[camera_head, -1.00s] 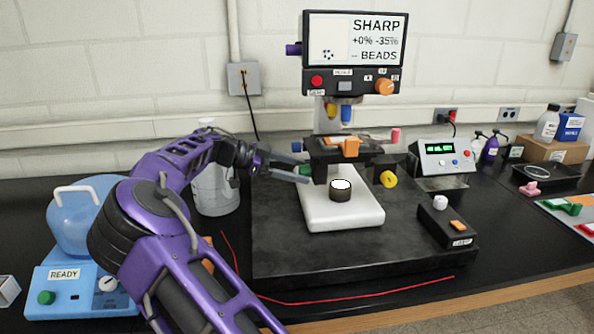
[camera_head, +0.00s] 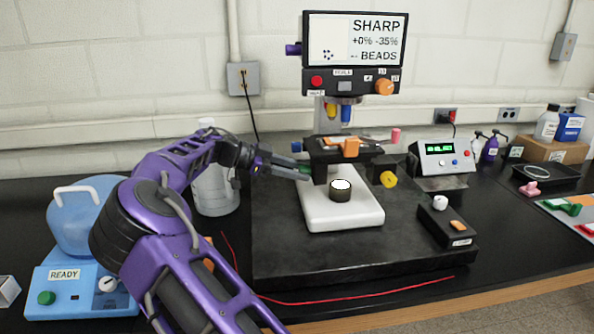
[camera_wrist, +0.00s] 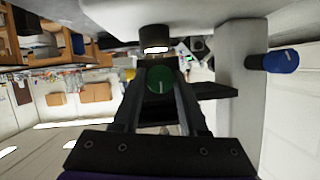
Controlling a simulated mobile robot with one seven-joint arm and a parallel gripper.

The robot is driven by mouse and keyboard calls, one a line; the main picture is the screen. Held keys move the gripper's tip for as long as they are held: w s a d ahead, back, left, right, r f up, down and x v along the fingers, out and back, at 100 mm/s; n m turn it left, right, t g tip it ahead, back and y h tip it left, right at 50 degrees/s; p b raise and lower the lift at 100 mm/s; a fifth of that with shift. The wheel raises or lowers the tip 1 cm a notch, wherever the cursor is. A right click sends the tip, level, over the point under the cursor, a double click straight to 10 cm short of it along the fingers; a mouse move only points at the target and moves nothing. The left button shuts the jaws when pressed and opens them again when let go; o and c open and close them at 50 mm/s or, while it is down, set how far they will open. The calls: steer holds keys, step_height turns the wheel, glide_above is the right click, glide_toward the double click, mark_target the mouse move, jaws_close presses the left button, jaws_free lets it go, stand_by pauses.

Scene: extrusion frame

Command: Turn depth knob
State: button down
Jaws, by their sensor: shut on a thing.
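A microscope-like device stands on the dark slab, with its screen (camera_head: 355,40) reading "SHARP", "+0% -35%" and "BEADS". A green knob (camera_wrist: 160,80) with a white line on its face sits between my finger tips in the wrist view. My gripper (camera_head: 306,172) is shut on this green knob at the left side of the stage (camera_head: 345,153). In the head view the fingers largely hide the knob. A yellow knob (camera_head: 389,179) is at the stage's right, and a blue knob (camera_head: 296,146) is at its left, also in the wrist view (camera_wrist: 282,61). No knob is visibly labelled depth.
A dark round piece with a white top (camera_head: 341,190) stands on the white base (camera_head: 345,215) below the stage. A control box (camera_head: 447,222) is at the right. A clear jug (camera_head: 216,190) stands close behind my arm. A red cord (camera_head: 350,298) runs along the front.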

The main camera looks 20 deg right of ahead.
steer(key=n+g, duration=0.2)
steer(key=n+g+p, duration=0.1)
steer(key=n, duration=0.2)
steer(key=shift+w+g+y, duration=0.2)
steer(key=shift+g+y, duration=0.2)
steer(key=shift+n, duration=0.4)
stand_by(0.5)
steer(key=shift+c, duration=2.2)
jaws_free()
